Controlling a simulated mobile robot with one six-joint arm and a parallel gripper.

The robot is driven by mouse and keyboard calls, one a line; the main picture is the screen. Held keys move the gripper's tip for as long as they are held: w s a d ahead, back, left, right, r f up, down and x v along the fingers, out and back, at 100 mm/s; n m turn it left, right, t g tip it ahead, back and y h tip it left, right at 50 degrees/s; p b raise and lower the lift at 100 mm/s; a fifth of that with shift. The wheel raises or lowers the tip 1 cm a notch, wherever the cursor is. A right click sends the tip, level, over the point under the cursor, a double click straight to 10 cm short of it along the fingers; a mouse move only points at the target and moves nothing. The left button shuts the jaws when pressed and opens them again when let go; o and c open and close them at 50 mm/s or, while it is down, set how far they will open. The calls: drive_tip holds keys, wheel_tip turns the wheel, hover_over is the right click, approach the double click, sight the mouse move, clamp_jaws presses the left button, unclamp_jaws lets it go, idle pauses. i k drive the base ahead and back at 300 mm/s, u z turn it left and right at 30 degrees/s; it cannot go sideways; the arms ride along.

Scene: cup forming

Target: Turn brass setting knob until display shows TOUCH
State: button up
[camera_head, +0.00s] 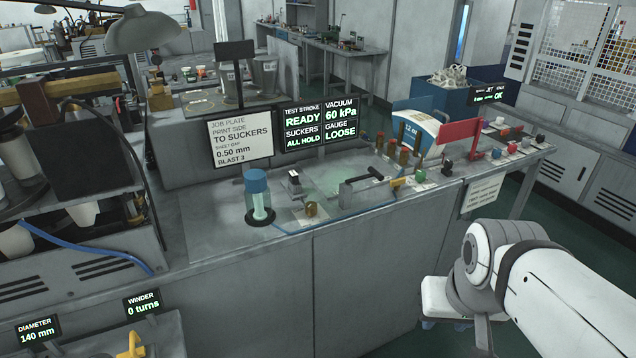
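A small brass knob (311,209) stands on a pale plate on the grey bench top, near the front edge. The display (341,119) behind it reads "VACUUM 60 kPa" and "GAUGE LOOSE". My gripper (464,318) hangs in front of the bench at the lower right, below my white arm, well to the right of the knob and apart from it. My wrist hides much of it, and I cannot tell whether its fingers are open or shut.
A blue-topped clear cylinder (258,197) stands left of the knob. A black-handled lever (362,180) and a small black-topped block (294,180) stand near it. Another display (300,126) reads "READY" and "ALL HOLD". A job plate sign (240,138) stands to its left.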

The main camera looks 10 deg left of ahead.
sight(311, 207)
drive_tip(key=z, duration=0.05)
drive_tip(key=i, duration=1)
drive_tip(key=u, duration=0.05)
